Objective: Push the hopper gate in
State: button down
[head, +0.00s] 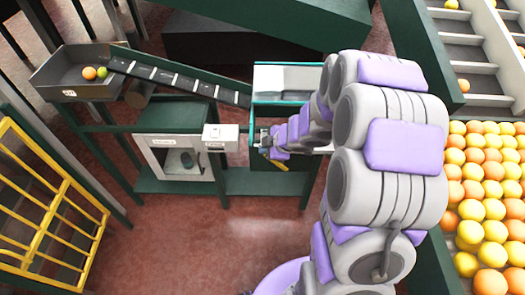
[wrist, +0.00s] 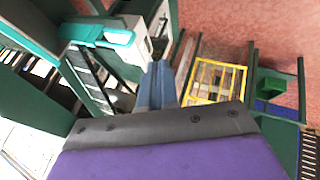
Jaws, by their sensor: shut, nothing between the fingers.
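The hopper (head: 284,98) is a teal-rimmed box with pale sloping inner walls, at the centre of the head view. Its teal rim (wrist: 84,31) seems to show at the upper left of the wrist view. I cannot make out the gate clearly; my arm and gripper cover part of the hopper's lower front. My gripper (head: 260,142) is at that lower front, pointing left, with a small yellow bar just below it. In the wrist view the blue-grey fingers of my gripper (wrist: 157,72) are together and empty. I cannot tell whether they touch anything.
A white box (head: 220,137) stands just left of my gripper. A conveyor (head: 180,80) slopes from the hopper up to a grey tray (head: 68,92) with an orange and a green fruit. A yellow barred frame (head: 45,205) stands left. Many oranges (head: 485,185) fill a bin at right.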

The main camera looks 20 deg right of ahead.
aim_at(251, 144)
jog(key=w+a+f+b, duration=0.1)
jog(key=w+f+b, duration=0.1)
jog(key=w+f, duration=0.5)
jog(key=shift+w+a+b, duration=0.3)
jog(key=shift+w+b, duration=0.05)
jog(key=shift+w, duration=0.3)
jog(key=shift+w+d+r+p, duration=0.15)
jog(key=shift+w+d+p, duration=0.25)
jog(key=shift+p, duration=0.55)
jog(key=w+d+p, duration=0.2)
jog(key=w+p, duration=0.6)
jog(key=p, duration=0.5)
jog(key=shift+d, duration=0.2)
jog(key=shift+w, duration=0.1)
